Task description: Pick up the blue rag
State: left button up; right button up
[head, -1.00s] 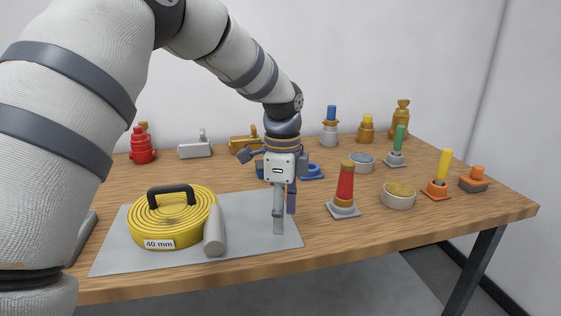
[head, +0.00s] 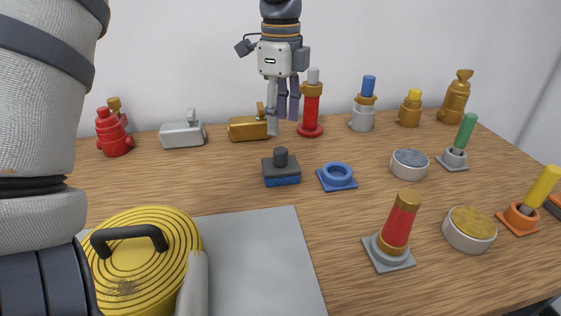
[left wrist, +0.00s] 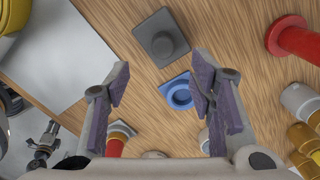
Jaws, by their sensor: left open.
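I cannot make out a loose cloth that is plainly a rag. In the left wrist view the grey block (left wrist: 161,38) and the blue ring (left wrist: 180,92) lie on the table beyond the jaws. My left gripper (head: 282,118) is open and empty, pointing down above the table, in front of the brass valve in the head view. The wrist view shows its spread fingers (left wrist: 160,80).
A red-and-brass nozzle (head: 398,225) stands front right, near a round tin (head: 469,229). A red post (head: 311,105), brass valve (head: 248,127) and grey valve (head: 183,134) stand at the back.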

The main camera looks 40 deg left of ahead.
aim_at(280, 149)
pick_arm(q)
jog(key=f, duration=0.9)
jog(key=shift+w+a, duration=0.2)
grip_shut()
